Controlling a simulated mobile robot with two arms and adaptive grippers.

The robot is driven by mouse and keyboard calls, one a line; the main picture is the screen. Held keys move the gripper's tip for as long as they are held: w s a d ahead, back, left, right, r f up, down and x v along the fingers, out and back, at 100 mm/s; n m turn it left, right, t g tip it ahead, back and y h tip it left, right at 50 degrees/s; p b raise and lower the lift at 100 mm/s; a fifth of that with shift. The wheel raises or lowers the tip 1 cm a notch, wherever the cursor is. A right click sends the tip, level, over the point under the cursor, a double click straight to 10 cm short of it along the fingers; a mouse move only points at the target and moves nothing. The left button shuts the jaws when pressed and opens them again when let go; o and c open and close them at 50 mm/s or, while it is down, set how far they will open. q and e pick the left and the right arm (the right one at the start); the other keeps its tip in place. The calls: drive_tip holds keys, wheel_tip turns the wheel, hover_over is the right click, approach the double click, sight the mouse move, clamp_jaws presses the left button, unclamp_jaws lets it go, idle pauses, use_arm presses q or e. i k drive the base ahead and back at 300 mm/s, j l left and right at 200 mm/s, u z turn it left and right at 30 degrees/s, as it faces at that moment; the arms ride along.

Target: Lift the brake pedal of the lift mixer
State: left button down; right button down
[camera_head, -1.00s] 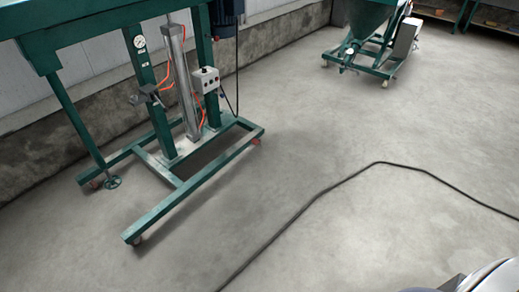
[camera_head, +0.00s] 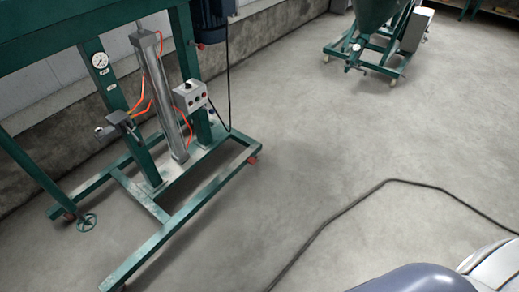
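The lift mixer (camera_head: 150,255) stands at the left, a green steel frame on castors with a silver cylinder (camera_head: 163,95), a pressure gauge (camera_head: 100,61) and a grey control box (camera_head: 190,96). A small round green handwheel-like part (camera_head: 87,222) sits low by the near left castor at the foot of the frame. I cannot tell for sure whether it is the brake pedal. Neither of my grippers is in view. Only smooth grey and white parts, probably mine, show at the bottom right.
A black cable (camera_head: 330,222) lies across the floor to the right of the mixer. A green hopper machine (camera_head: 380,40) on castors stands at the back right. A low wall (camera_head: 270,42) runs behind the mixer. The concrete floor (camera_head: 290,130) between the machines is clear.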

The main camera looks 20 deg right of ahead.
sight(251, 160)
drive_tip(key=i+l, duration=0.2)
drive_tip(key=i, duration=0.35)
drive_tip(key=i+l+z, duration=0.1)
drive_tip(key=i, duration=0.45)
drive_tip(key=i+l, duration=0.25)
drive_tip(key=i, duration=0.3)
drive_tip(key=i+l, duration=0.2)
drive_tip(key=i, duration=0.35)
drive_tip(key=z, duration=0.05)
